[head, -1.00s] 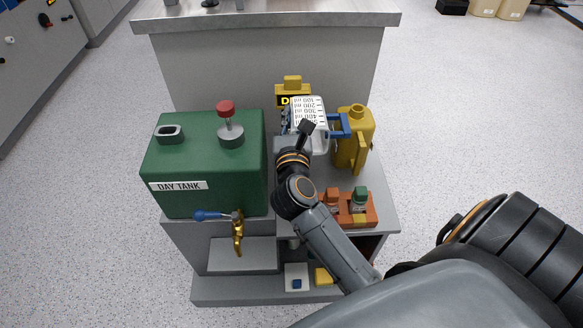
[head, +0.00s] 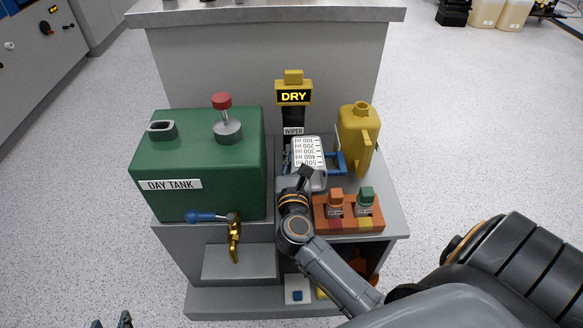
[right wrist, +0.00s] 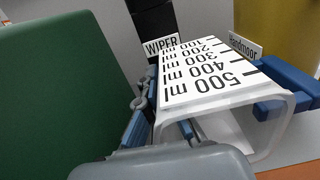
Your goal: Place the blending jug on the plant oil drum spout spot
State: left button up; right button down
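The blending jug (head: 308,153) is a white vessel with black millilitre marks and a blue handle on its right. It is tipped, and in the right wrist view the jug (right wrist: 205,75) has its open mouth towards the camera. My right gripper (head: 291,166) is shut on the jug's left wall; its fingertips are partly hidden. My left gripper (head: 112,321) shows only its fingertips at the bottom edge, apart and empty. No label reads plant oil drum. The green day tank (head: 200,150) has a brass tap (head: 235,240) above a bare grey ledge (head: 238,264).
A yellow can (head: 358,135) stands to the right. An orange rack (head: 348,219) with two capped bottles is in front. The tank stands close left of the jug.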

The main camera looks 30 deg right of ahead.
notch_tip(320, 180, down, 4)
jog(key=shift+r+b, duration=0.1)
jog(key=shift+b, duration=0.8)
pick_arm(q)
jog(key=w+d+r+t+h, duration=0.1)
jog(key=w+d+r+t, duration=0.1)
jog(key=w+r+t, duration=0.2)
notch_tip(320, 180, up, 3)
jog(key=shift+w+r+t+h, duration=0.1)
jog(key=shift+w+t+h, duration=0.1)
jog(key=shift+t+h, duration=0.15)
jog(key=shift+d+r, duration=0.1)
jog(key=shift+d, duration=0.05)
pick_arm(e)
jog(key=c, duration=2)
grip_release()
jog(key=shift+f, duration=0.2)
jog(key=o, duration=0.5)
pick_arm(q)
jog(key=shift+w+r+t, duration=0.1)
jog(key=shift+r+t, duration=0.25)
pick_arm(e)
jog(key=shift+r, duration=0.15)
